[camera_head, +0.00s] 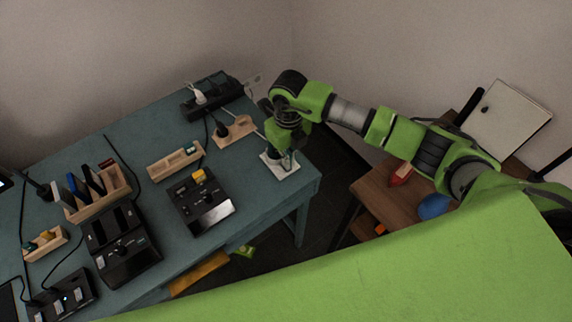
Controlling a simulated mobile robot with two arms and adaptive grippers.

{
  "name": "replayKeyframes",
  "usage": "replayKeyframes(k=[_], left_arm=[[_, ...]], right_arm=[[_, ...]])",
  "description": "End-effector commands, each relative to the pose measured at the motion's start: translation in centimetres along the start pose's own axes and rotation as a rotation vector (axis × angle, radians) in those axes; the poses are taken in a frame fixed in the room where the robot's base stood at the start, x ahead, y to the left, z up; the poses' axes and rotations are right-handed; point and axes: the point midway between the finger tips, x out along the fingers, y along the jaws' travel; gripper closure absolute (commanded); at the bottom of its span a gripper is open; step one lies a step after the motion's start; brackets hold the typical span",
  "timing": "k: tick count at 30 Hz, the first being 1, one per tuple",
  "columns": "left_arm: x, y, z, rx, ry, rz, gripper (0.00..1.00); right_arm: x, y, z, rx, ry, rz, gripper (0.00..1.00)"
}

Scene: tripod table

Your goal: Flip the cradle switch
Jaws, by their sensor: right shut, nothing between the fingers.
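No part is clearly recognisable as the cradle switch. A black box with a yellow block and small knobs (201,203) stands mid-table. A larger black device with two slots (122,246) stands to its left. My left gripper is not in view.
The blue-green table (165,126) also bears a wooden holder with dark upright pieces (100,196), a wooden tray (176,161), a wooden stand (236,130), a black power strip (213,98) and loose cables. A brown wooden cabinet (372,200) stands right, across a gap.

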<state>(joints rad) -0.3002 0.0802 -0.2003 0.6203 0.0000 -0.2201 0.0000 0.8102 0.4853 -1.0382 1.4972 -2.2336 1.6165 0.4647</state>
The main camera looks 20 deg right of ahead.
Motion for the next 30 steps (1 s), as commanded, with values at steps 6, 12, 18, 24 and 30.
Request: replayKeyframes(k=[6,12,18,24,30], left_arm=[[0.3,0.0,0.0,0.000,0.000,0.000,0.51],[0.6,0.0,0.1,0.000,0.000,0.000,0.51],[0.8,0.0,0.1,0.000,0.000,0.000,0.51],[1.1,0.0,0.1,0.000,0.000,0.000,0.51],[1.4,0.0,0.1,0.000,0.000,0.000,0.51]], right_arm=[[0.4,0.0,0.0,0.000,0.000,0.000,1.00],[0.7,0.0,0.0,0.000,0.000,0.000,1.00],[1.0,0.0,0.0,0.000,0.000,0.000,1.00],[1.3,0.0,0.0,0.000,0.000,0.000,1.00],[1.6,0.0,0.0,0.000,0.000,0.000,1.00]])
